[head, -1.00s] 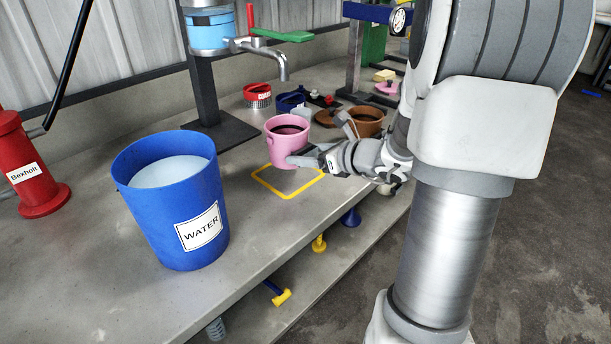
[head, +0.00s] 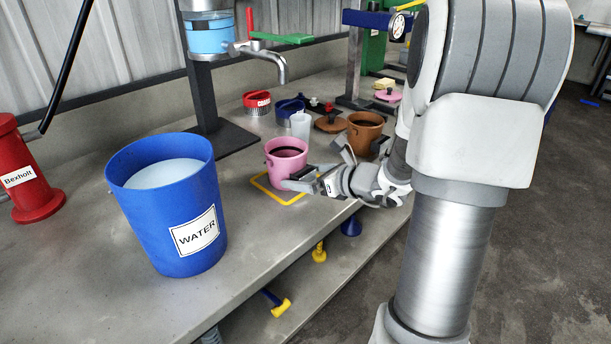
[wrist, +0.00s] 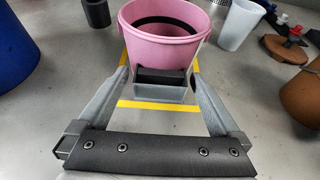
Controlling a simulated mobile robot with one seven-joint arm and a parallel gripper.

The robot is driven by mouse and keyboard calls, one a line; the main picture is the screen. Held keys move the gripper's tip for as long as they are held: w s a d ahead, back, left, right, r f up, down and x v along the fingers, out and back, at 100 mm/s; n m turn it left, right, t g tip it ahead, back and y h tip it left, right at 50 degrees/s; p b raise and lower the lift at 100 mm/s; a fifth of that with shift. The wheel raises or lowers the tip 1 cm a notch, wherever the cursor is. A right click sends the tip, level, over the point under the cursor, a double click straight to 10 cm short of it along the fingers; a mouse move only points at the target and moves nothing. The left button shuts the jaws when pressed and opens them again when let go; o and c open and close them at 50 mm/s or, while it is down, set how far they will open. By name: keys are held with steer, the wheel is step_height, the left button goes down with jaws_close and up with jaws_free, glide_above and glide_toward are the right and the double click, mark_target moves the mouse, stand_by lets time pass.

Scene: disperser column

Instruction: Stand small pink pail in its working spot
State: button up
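The small pink pail (head: 285,162) is upright, inside the yellow square outline (head: 290,203) on the bench. I cannot tell whether its base touches the bench. Its open rim and dark inside show in the wrist view (wrist: 160,42), where the outline's front line (wrist: 170,106) passes below it. My gripper (head: 300,183) comes from the right at the pail's near side. The block hides the pail's lower front.
A large blue WATER bucket (head: 198,238) stands left of the pail. A brown pail (head: 363,133), a translucent cup (head: 300,126) and several lids stand behind. A tap (head: 280,68) hangs from the column above. A red cylinder (head: 25,175) is far left.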

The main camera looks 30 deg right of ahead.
steer(key=shift+r, duration=0.15)
steer(key=shift+s+d+r+p, duration=0.1)
steer(key=shift+s+r+p, duration=0.15)
steer(key=shift+p, duration=0.1)
steer(key=p+v, duration=0.3)
steer(key=v, duration=0.7)
steer(key=shift+s+d+r, duration=0.2)
steer(key=shift+s+d, duration=0.05)
steer(key=shift+s, duration=0.4)
